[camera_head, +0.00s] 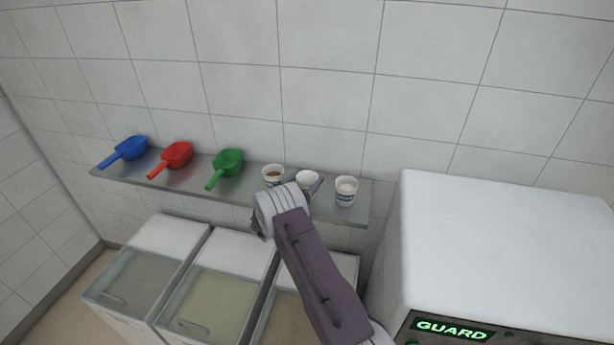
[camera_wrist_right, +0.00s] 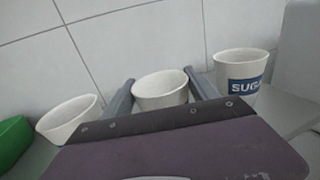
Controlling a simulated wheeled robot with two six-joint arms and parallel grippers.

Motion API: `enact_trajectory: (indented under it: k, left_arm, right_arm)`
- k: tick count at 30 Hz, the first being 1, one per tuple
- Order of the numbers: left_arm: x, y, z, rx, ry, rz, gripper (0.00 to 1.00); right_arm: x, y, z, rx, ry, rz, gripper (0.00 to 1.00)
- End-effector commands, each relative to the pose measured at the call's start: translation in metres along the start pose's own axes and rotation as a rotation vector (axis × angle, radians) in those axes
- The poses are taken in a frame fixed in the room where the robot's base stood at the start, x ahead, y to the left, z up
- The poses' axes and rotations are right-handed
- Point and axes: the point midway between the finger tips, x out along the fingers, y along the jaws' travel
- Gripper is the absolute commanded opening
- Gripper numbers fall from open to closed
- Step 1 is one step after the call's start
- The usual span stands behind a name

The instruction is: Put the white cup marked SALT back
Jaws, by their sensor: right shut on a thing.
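My right gripper (camera_wrist_right: 160,82) is shut on a white cup (camera_wrist_right: 160,90), with one finger on each side of it in the right wrist view. In the head view this cup (camera_head: 307,178) is the middle one of three at the right part of the steel shelf (camera_head: 190,196). Its label is hidden, so I cannot read SALT on it. Whether its base touches the shelf is also hidden. My left gripper is not in view.
A cup with brown contents (camera_head: 272,173) is close on the left. A cup marked SUGAR (camera_wrist_right: 241,75) is close on the right. Green (camera_head: 229,162), red (camera_head: 177,154) and blue (camera_head: 130,148) scoops lie further left. Bins stand below; a white GUARD machine (camera_head: 500,240) stands right.

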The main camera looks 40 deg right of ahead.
Motion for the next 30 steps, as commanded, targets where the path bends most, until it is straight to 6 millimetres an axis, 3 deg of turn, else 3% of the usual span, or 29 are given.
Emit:
enact_trajectory:
  k: [4,5,7,18,30]
  left_arm:
    - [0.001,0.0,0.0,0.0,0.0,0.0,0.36]
    - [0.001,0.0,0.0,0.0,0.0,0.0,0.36]
    - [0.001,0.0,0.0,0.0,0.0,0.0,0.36]
    - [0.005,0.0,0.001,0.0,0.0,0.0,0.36]
    - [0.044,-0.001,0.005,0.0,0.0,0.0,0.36]
  right_arm:
    - [0.0,0.0,-0.001,0.001,-0.001,0.0,0.27]
    - [0.0,0.0,-0.001,0.001,0.0,0.0,0.7]
    - [0.0,0.0,-0.001,0.0,0.0,0.0,0.89]
    - [-0.005,0.001,-0.002,0.0,-0.001,0.002,0.89]
    - [-0.098,0.001,-0.004,0.001,-0.001,0.005,0.89]
